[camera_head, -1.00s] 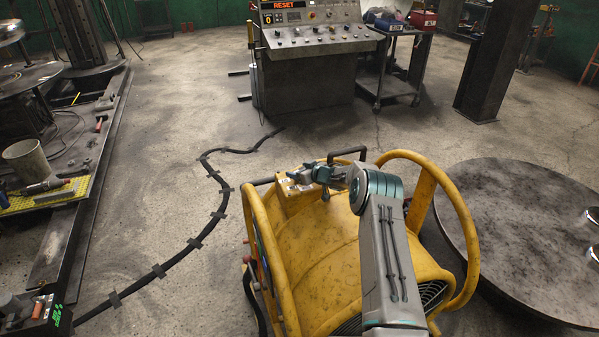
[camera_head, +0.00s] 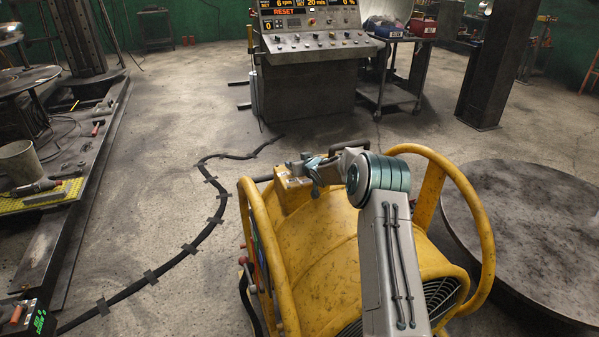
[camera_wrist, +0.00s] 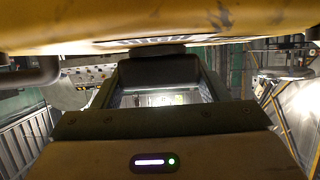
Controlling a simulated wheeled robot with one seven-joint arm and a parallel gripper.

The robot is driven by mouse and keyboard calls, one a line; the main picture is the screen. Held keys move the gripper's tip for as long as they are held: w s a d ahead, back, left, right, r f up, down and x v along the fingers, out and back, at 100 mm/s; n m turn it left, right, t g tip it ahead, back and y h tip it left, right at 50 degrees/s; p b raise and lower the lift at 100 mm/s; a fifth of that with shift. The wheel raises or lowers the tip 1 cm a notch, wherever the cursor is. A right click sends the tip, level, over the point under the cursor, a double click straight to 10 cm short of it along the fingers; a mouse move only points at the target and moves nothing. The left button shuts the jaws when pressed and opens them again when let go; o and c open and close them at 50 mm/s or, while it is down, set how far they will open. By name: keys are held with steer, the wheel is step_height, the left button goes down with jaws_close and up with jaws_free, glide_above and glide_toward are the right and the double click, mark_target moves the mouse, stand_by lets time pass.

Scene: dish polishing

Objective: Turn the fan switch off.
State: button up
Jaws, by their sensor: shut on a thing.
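The yellow drum fan (camera_head: 325,240) stands in front of me inside a yellow tube frame. A yellow box (camera_head: 290,193) sits on its top left side, close to my gripper (camera_head: 308,172). My gripper reaches from the right over the fan top to this box and is shut on a small part there, taken to be the fan switch.
A round dark table (camera_head: 530,215) stands close on the right. A control console (camera_head: 310,80) and a cart (camera_head: 395,75) stand behind. A black cable (camera_head: 185,250) crosses the floor on the left, near a workbench edge (camera_head: 75,215). Open floor lies between fan and console.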

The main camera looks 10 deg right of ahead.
steer(key=shift+o, duration=0.2)
steer(key=shift+r+m+h+b, duration=0.3)
steer(key=shift+m+b, duration=0.1)
steer(key=shift+b, duration=0.65)
steer(key=shift+f, duration=0.1)
steer(key=o, duration=1)
steer(key=shift+c, duration=0.2)
steer(key=shift+f, duration=0.1)
steer(key=shift+s, duration=0.1)
steer(key=shift+s, duration=0.15)
steer(key=v, duration=1.3)
steer(key=shift+s, duration=0.2)
steer(key=shift+d, duration=0.1)
